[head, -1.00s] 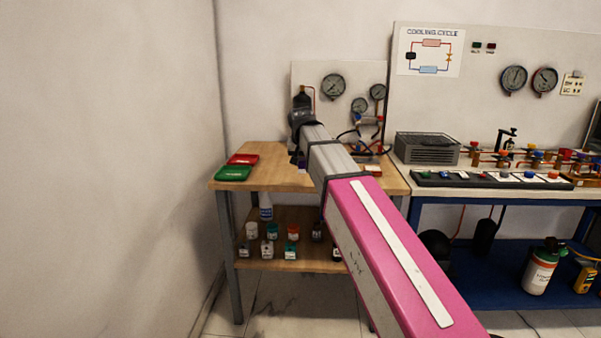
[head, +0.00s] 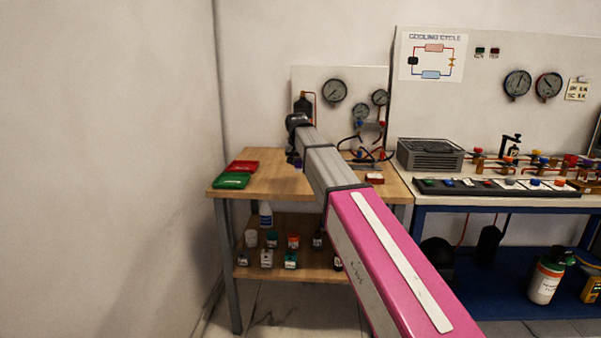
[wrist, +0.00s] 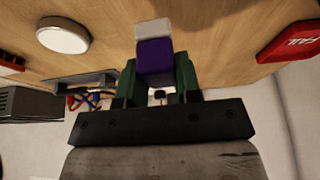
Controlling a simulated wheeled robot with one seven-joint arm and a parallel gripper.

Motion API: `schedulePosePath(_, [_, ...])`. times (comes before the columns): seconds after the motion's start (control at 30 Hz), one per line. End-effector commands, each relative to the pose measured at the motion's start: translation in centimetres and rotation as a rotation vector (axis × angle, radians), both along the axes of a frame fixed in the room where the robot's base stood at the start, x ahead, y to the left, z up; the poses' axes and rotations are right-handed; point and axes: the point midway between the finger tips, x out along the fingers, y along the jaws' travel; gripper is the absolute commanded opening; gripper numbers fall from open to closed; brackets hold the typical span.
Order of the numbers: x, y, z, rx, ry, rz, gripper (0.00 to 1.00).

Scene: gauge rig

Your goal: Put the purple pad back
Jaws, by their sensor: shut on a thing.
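The purple pad (wrist: 155,58) is a small purple block with a pale grey-white end. It sits between the green fingers of my gripper (wrist: 157,80), which is shut on it. In the head view the purple shows as a small patch (head: 298,163) below my wrist, above the wooden table (head: 270,183); my own arm hides most of the gripper there. I cannot tell whether the pad touches the table top.
A red tray (head: 242,166) marked FAIL in the wrist view (wrist: 290,40) and a green tray (head: 231,181) lie at the table's left. A white round disc (wrist: 62,36) lies on the wood. Gauges and pipework stand behind. Bottles and jars fill the shelf below.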

Motion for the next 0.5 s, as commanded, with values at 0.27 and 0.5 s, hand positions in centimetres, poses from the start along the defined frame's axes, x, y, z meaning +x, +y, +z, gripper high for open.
schedulePosePath(0.27, [1.6,-0.8,-1.3,0.000,0.001,0.000,0.12])
schedulePosePath(0.5, [1.4,-0.8,-4.3,0.000,0.002,0.000,0.12])
